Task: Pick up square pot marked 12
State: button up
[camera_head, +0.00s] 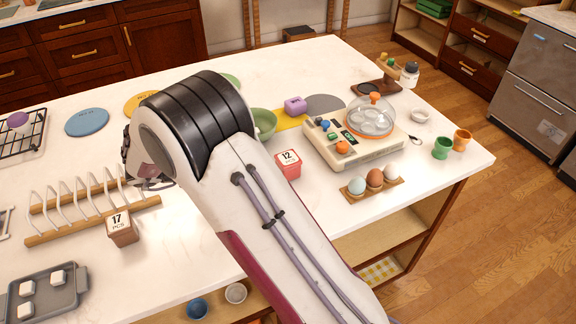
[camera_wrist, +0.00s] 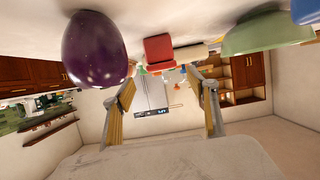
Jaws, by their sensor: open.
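The square pot marked 12 (camera_head: 288,165) is a small red pot with a white label. It stands upright on the white counter, just right of my arm in the head view. A red square block, apparently this pot, shows at the top middle of the wrist view (camera_wrist: 158,48), beyond my fingers. That view looks upside down, with the counter at the top. My gripper (camera_wrist: 163,85) is open, with nothing between its fingers and a gap to the pot. In the head view it is mostly hidden behind my arm, left of the pot.
A brown pot marked 17 (camera_head: 122,229) stands by the wooden rack (camera_head: 90,208). A green bowl (camera_head: 264,122) is behind the pot marked 12, and an egg cooker (camera_head: 350,135) is to its right. A glossy dark purple egg-shaped object (camera_wrist: 95,50) is close to the wrist camera.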

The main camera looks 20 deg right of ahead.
aim_at(287, 158)
jog(key=shift+x, duration=1.3)
jog(key=shift+r+x, duration=0.2)
jog(key=shift+x, duration=2.4)
jog(key=shift+w+d, duration=0.1)
jog(key=shift+w, duration=0.1)
jog(key=shift+c, duration=0.3)
jog(key=c, duration=1.2)
